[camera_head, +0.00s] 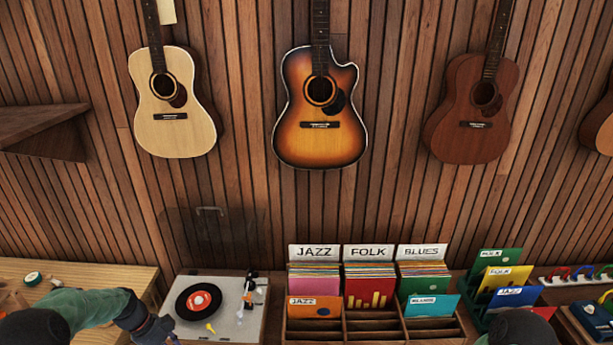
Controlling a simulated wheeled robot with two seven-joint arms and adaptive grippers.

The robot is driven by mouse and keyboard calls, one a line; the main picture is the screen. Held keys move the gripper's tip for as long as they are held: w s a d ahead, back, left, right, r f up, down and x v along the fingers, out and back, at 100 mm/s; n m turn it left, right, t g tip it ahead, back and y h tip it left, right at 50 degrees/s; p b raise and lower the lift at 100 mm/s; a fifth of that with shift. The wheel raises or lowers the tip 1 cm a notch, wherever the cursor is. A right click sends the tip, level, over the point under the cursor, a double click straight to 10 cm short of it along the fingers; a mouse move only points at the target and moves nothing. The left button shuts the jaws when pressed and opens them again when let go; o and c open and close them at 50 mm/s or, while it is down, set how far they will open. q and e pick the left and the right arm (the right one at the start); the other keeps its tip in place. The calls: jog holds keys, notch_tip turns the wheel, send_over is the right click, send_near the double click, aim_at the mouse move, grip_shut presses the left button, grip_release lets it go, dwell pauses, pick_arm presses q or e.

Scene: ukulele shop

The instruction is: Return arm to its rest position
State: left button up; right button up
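My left arm, in a green sleeve, comes in from the lower left of the head view. My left gripper (166,334) is at its end, low in the picture, by the front left corner of the record player (222,308). Its fingers are small, dark and partly cut off by the bottom edge, so I cannot tell whether they are open or hold anything. A dark rounded part at the lower right seems to be my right arm. My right gripper does not show.
A wooden record rack (372,326) labelled JAZZ, FOLK and BLUES stands right of the record player. A green crate (474,300) holds several sleeves. A wooden table (90,272) is at left. Guitars, including a sunburst one (320,135), hang on the slatted wall. A shelf (45,125) juts out.

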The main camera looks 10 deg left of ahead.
pick_arm(q)
jog(key=s+d+f+n+b, duration=0.3)
jog(key=d+f+n+b, duration=0.5)
jog(key=d+f, duration=1.1)
jog(key=s+d+f+n+b, duration=0.1)
jog(key=s+d+f+n, duration=0.3)
jog(key=s+d+n, duration=0.2)
jog(key=s+d+f+n+b, duration=0.2)
jog(key=s+d+f+n, duration=0.2)
jog(key=s+d+n, duration=0.2)
jog(key=s+d, duration=0.1)
jog(key=d, duration=0.1)
jog(key=shift+d+f, duration=0.4)
jog(key=shift+c, duration=0.3)
